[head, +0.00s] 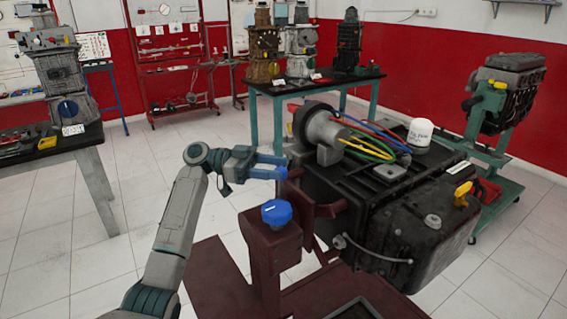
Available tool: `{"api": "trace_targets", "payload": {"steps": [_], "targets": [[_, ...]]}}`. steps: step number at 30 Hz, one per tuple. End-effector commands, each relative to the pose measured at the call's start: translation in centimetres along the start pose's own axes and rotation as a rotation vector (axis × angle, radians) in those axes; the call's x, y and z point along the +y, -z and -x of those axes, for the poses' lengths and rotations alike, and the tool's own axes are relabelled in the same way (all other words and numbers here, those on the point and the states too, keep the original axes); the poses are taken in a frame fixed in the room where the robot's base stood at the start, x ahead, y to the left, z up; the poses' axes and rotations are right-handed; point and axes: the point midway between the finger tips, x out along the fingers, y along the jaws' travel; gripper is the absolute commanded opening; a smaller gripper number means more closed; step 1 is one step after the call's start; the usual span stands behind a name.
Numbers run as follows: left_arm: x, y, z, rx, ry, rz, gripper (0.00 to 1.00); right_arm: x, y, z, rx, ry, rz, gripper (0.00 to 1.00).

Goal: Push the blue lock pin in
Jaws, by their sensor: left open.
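The blue lock pin (277,211) shows as a round blue knob on top of the dark red post of the engine stand (268,250). My left gripper (284,165), with blue fingers, is open and appears empty. In the picture it is above the knob, apart from it, with its fingers pointing right. How far the pin sits in its hole cannot be seen. My right gripper is not in view.
The black engine (400,215) with coloured cables and a white filter (420,133) fills the space right of the post. A green-legged table (315,85) with several engines stands behind.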

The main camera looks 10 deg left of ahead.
Motion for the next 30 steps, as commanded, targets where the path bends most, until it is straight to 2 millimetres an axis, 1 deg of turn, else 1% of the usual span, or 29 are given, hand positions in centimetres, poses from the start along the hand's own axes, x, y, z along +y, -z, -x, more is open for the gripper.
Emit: {"api": "trace_targets", "payload": {"steps": [1,3,6,10,16,17,18,20,21,24,30], "targets": [[0.0,0.2,-0.7,0.001,-0.001,0.002,0.49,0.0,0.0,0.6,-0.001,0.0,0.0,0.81],[0.0,0.1,-1.5,0.001,0.0,0.002,0.49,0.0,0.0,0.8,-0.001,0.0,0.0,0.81],[0.0,0.0,-2.2,0.0,0.001,0.002,0.49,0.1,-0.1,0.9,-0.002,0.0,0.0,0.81],[0.0,-0.1,-2.5,0.0,0.002,0.001,0.49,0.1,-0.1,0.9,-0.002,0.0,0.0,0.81],[0.0,-0.1,-2.5,-0.001,0.002,0.001,0.49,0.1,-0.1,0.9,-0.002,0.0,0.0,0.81],[0.0,-0.1,-2.5,-0.001,0.002,0.001,0.45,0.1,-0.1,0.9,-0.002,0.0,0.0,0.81],[0.0,-0.1,-2.5,-0.001,0.002,0.001,0.37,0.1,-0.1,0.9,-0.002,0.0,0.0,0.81],[0.0,-0.1,-2.5,-0.001,0.002,0.001,0.25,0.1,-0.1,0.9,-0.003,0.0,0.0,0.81],[0.0,-0.1,-2.5,-0.001,0.002,0.001,0.17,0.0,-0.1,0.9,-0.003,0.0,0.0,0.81],[0.0,-0.1,-2.5,-0.001,0.002,0.001,0.0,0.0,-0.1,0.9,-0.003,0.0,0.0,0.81],[0.0,-0.4,-2.5,-0.001,0.002,0.002,0.0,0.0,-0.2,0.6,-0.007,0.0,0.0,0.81]]}}
